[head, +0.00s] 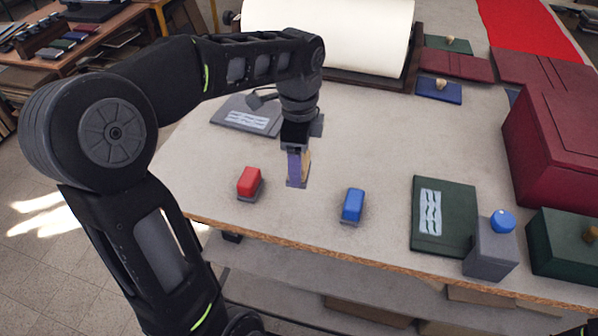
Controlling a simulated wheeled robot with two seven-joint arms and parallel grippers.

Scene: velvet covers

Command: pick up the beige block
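My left gripper (297,170) points straight down over the worktable, between a red block and a blue block. A purple-grey finger faces the camera. A narrow beige patch (307,163) shows beside and behind this finger; it looks like part of the beige block, mostly hidden by the finger. I cannot tell whether the fingers grip it or only stand around it, nor whether it touches the table. My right gripper is not in view.
The red block (249,181) is left of the gripper and the blue block (353,205) right of it. A grey panel (245,113) lies behind. A dark green panel (455,215), a grey box with a blue knob (490,250) and a maroon box (560,150) fill the right side.

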